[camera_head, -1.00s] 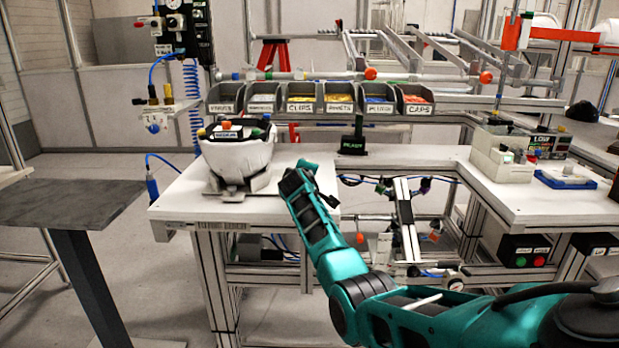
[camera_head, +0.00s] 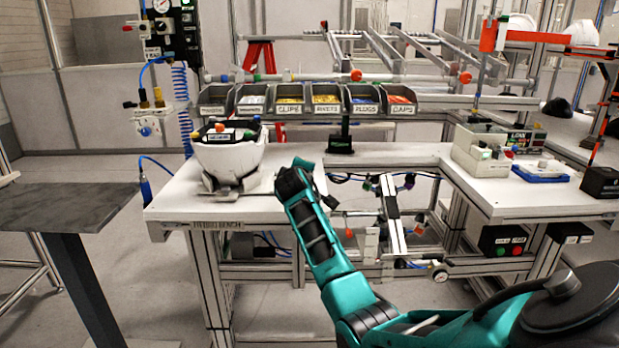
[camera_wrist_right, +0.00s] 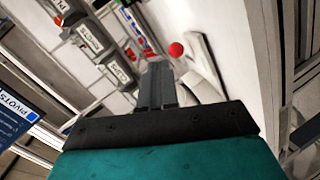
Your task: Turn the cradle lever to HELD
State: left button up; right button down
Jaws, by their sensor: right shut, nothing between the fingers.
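A white helmet shell (camera_head: 228,152) sits open side up on a grey cradle (camera_head: 231,188) at the left of the workbench, with coloured parts across its top. I cannot make out the cradle lever or its marking in the head view. My right gripper (camera_head: 290,171) is just right of the cradle, above the bench, apart from the shell; its fingertips are hard to see there. In the right wrist view its fingers (camera_wrist_right: 157,84) are together and empty. Beyond them are a red ball (camera_wrist_right: 176,49) and a white curved piece (camera_wrist_right: 203,70); I cannot tell whether the ball belongs to the lever. My left gripper is out of view.
Labelled bins (camera_head: 290,101) line the back of the bench (camera_head: 180,205). A small dark READY block (camera_head: 340,144) stands behind my gripper. A grey box (camera_head: 480,158) and a blue tray (camera_head: 541,171) are on the right bench. A dark table (camera_head: 70,197) stands at left.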

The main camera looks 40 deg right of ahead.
jog(key=s, duration=0.1)
jog(key=s+r, duration=0.1)
jog(key=s, duration=0.1)
jog(key=s+a, duration=0.1)
jog(key=shift+s+r, duration=0.15)
jog(key=shift+r, duration=0.05)
dwell(0.5)
jog(key=s+a+f+n+t+y, duration=0.1)
jog(key=s+a+f+y, duration=0.25)
jog(key=a+f, duration=0.6)
jog(key=s+a+f+t+y, duration=0.1)
jog(key=s+a+f+y, duration=0.3)
jog(key=a+f, duration=0.6)
jog(key=s+a+f+m+y, duration=0.1)
jog(key=s+a+f, duration=0.2)
jog(key=s, duration=0.3)
jog(key=s+a+f+m+y, duration=0.1)
jog(key=s+a+f+y, duration=0.1)
jog(key=s+a, duration=0.4)
jog(key=s+a+f+m+g+y, duration=0.1)
jog(key=s+a+f+y, duration=0.1)
jog(key=s+a+f, duration=0.2)
jog(key=s+a, duration=0.1)
jog(key=s, duration=0.2)
jog(key=shift+a+f, duration=0.25)
jog(key=shift+f, duration=0.1)
